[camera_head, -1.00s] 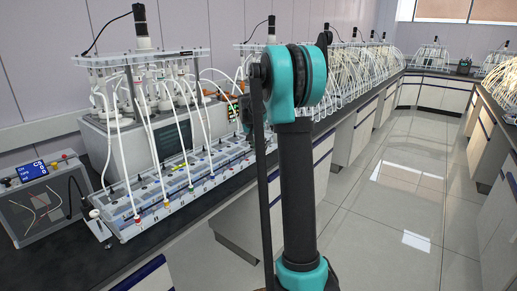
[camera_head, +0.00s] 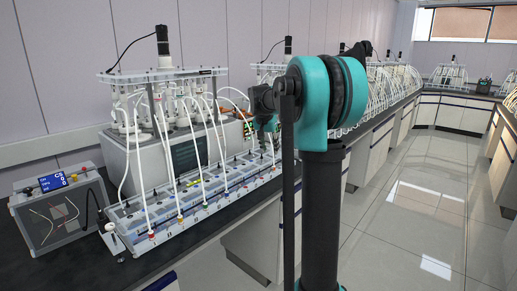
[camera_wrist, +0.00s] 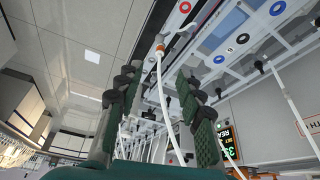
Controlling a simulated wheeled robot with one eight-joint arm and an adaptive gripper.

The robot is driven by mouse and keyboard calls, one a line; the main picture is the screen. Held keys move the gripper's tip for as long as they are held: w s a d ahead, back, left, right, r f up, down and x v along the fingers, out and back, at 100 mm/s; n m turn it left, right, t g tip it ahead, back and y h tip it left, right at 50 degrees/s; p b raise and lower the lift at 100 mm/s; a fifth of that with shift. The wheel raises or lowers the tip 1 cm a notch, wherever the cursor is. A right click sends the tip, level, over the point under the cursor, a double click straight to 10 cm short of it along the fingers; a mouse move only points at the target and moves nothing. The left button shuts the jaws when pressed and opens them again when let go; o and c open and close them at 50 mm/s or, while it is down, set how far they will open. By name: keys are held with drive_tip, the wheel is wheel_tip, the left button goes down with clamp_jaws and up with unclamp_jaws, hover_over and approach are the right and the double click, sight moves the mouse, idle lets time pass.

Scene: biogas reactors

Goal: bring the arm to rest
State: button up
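My arm (camera_head: 322,200), a dark column with a teal joint at its top, stands upright in the middle of the head view. My gripper (camera_wrist: 158,88) shows in the wrist view as two dark fingers with green pads. They are spread apart, and no object is held between them. A white tube passes behind the gap between the fingers, with reactor rig parts beyond. I cannot clearly make out the gripper in the head view.
A reactor rig (camera_head: 165,75) with white tubes stands on the dark bench (camera_head: 60,265) at left, beside a grey control box (camera_head: 60,212) with a blue screen. More rigs line the bench behind my arm. The tiled floor (camera_head: 400,225) at right is clear.

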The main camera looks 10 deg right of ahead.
drive_tip(key=s+a+f+n+y, duration=0.1)
drive_tip(key=s+a+f+n, duration=0.1)
drive_tip(key=s+f, duration=0.6)
drive_tip(key=s+a+f+n+y, duration=0.1)
drive_tip(key=s+a+f+n, duration=0.2)
drive_tip(key=s+f, duration=0.5)
drive_tip(key=s+a+f+n, duration=0.2)
drive_tip(key=s+f, duration=0.6)
drive_tip(key=s, duration=1.3)
drive_tip(key=shift+a+n+t+y, duration=0.3)
drive_tip(key=shift+a+t+y, duration=0.1)
